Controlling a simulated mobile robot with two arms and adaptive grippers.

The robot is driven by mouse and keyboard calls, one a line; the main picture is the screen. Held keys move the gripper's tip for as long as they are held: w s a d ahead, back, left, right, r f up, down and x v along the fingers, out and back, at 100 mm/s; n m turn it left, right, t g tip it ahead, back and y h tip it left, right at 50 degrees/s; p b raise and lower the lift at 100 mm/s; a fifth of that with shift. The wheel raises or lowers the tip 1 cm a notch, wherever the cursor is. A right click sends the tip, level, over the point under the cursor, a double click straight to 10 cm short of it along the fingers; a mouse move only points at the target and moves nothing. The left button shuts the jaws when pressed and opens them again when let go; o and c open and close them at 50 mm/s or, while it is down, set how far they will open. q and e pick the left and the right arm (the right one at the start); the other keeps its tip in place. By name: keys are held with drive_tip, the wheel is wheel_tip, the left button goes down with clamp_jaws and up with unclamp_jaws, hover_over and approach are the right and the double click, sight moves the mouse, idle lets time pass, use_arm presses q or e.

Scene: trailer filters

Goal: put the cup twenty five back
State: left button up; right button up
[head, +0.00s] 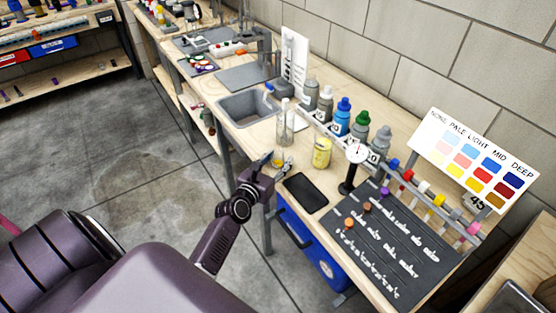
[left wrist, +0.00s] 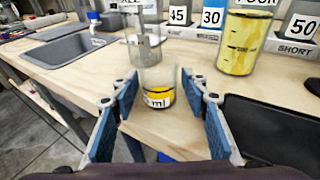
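A small clear cup (left wrist: 157,84) with yellow at its bottom and a label ending in "ml" stands upright near the table edge in the left wrist view. Its number is not readable. My left gripper (head: 272,160) is open at the table's front edge, and in the left wrist view its blue-padded fingers (left wrist: 160,118) are on either side of the cup, with visible gaps. In the head view the fingers partly hide the cup (head: 279,159). A taller clear cylinder (head: 286,126) stands behind it. My right gripper is not in view.
A yellow-filled beaker (head: 321,153) stands to the right, and a black slab (head: 305,193) lies in front of it. A sink (head: 250,107) is to the left. Several bottles (head: 342,118) line the back, near number cards (left wrist: 213,18). A dial stand (head: 352,165) and dark mat (head: 385,245) are further right.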

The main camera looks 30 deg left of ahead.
use_arm(q)
drive_tip(key=shift+r, duration=0.25)
drive_tip(key=shift+s, duration=0.35)
drive_tip(key=v, duration=1.1)
drive_tip(key=shift+s, duration=0.2)
drive_tip(key=s+d+f+m+g+h, duration=0.1)
drive_tip(key=s+d+f+m+g, duration=0.2)
drive_tip(key=f+m, duration=0.5)
drive_tip(key=s+d+f+m+g+h, duration=0.15)
drive_tip(key=s+d+f+m, duration=0.25)
drive_tip(key=f, duration=0.9)
drive_tip(key=s+d+f+m+g, duration=0.2)
drive_tip(key=s+d+f+m, duration=0.15)
drive_tip(key=f+m, duration=0.45)
drive_tip(key=s+f+m+g, duration=0.2)
drive_tip(key=s+f+m, duration=0.4)
drive_tip(key=s, duration=0.4)
drive_tip(key=s+d+f+m+g, duration=0.1)
drive_tip(key=s+f+m+g, duration=0.2)
drive_tip(key=s+f+m, duration=0.4)
drive_tip(key=s+d+f+m+g, duration=0.1)
drive_tip(key=s+f+m+g, duration=0.2)
drive_tip(key=s, duration=1)
wheel_tip(320, 180, down, 4)
drive_tip(key=m, duration=0.4)
